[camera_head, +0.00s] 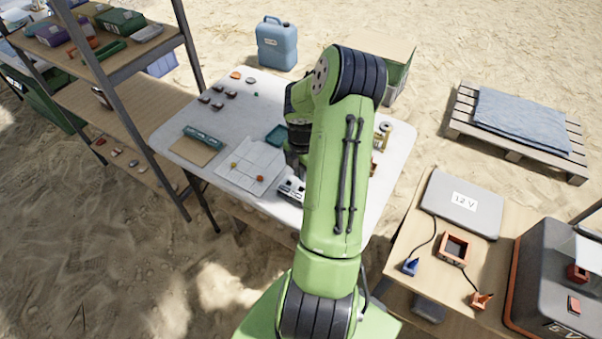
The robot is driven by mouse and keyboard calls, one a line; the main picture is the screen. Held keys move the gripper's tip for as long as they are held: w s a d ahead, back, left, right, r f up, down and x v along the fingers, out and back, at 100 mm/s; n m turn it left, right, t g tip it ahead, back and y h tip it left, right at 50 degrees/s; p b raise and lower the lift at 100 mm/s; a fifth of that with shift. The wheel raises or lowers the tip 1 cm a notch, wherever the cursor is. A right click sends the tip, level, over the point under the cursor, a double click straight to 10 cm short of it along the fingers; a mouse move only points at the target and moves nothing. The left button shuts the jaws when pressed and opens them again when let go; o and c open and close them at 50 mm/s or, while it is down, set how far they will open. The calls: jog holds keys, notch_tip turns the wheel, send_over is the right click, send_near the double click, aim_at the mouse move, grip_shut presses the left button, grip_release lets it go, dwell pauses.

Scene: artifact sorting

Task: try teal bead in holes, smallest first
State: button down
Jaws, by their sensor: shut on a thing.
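My green arm reaches over the white table (225,105) and bends down behind its own upper link. A tiny teal dot (256,94), perhaps a bead, lies on the far part of the table. A teal bar with small markings (203,137) lies near the left edge; I cannot make out holes in it.
A teal tray (277,134) lies beside my wrist. Dark pieces lie at the far left of the table. Shelves (125,95) stand left; a wooden bench (405,235) stands right.

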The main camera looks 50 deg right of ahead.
jog(key=shift+w+f+b, duration=0.2)
jog(key=shift+f+b, duration=0.4)
jog(key=shift+f, duration=0.2)
jog(key=shift+f+b, duration=1.2)
jog(key=shift+f, duration=0.35)
jog(key=shift+s+f, duration=0.1)
jog(key=c, duration=0.6)
grip_release()
jog(key=shift+r+p, duration=2.25)
jog(key=shift+r, duration=0.85)
